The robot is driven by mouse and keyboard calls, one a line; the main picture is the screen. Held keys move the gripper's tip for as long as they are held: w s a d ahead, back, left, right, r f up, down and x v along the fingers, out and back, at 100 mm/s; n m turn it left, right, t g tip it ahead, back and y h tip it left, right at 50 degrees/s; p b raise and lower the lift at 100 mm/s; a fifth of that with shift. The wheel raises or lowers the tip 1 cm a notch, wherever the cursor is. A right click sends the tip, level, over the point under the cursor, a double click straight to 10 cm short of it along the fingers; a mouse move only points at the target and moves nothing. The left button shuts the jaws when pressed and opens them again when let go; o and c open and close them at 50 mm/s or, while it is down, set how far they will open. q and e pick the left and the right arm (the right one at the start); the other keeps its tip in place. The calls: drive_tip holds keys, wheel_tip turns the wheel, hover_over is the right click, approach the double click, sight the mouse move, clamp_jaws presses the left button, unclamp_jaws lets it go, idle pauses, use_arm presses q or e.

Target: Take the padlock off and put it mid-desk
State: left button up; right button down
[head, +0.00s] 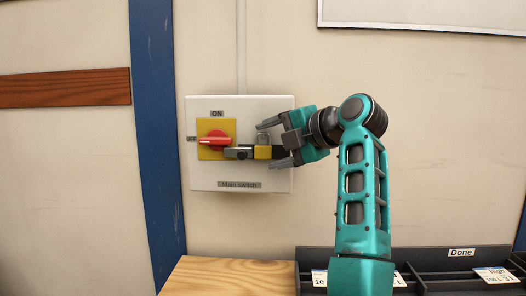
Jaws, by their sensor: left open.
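A padlock (263,153) with a yellow body and a grey shackle hangs at the dark hasp (238,153) beside the red rotary handle (214,140) of the main switch box (215,177). The handle points left toward OFF. My left gripper (277,142) is open at the right side of the padlock, one finger above it and one below. I cannot tell whether the fingers touch it. The wooden desk (225,277) shows at the bottom. My right gripper is not in view.
A dark compartment tray (430,262) with labels, one reading "Done" (461,252), stands on the right, partly behind my arm. A blue post (157,120) is left of the box. The visible wooden desk surface is bare.

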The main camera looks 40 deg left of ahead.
use_arm(q)
drive_tip(key=shift+c, duration=0.3)
drive_tip(key=c, duration=0.7)
drive_tip(key=shift+c, duration=0.3)
drive_tip(key=shift+r, duration=0.15)
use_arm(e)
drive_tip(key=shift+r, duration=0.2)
